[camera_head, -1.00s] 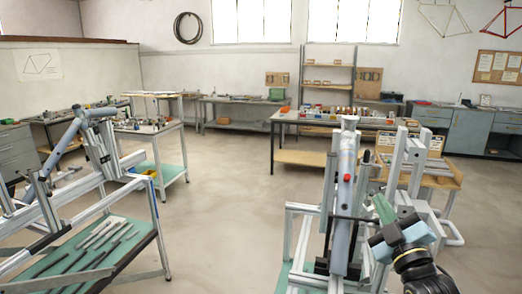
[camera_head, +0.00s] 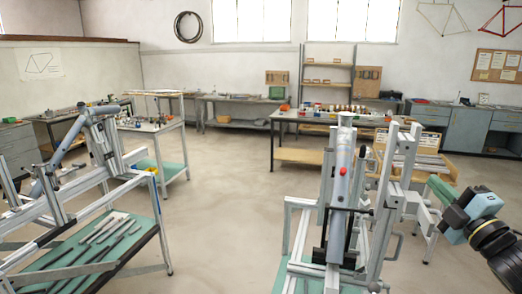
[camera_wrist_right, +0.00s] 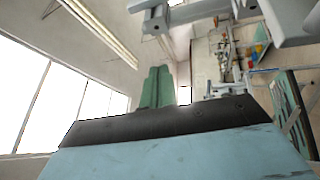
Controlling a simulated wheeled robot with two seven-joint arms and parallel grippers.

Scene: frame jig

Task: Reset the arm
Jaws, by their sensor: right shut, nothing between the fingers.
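My right gripper (camera_head: 438,188) is at the right side of the head view, with green fingers and a blue body on a black wrist. Its fingers are together and hold nothing. In the right wrist view the green fingers (camera_wrist_right: 157,88) stand side by side, touching, pointing toward the upper wall. The gripper is to the right of the frame jig (camera_head: 388,205), with a visible gap between them. A grey tube (camera_head: 341,180) with a red knob stands tilted in the jig. My left gripper is not in view.
Another jig (camera_head: 105,150) with a bike frame stands at the left, above a green shelf (camera_head: 150,240) of dark and light rods. A bench (camera_head: 290,115) with parts stands behind. The floor between the two jigs is clear.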

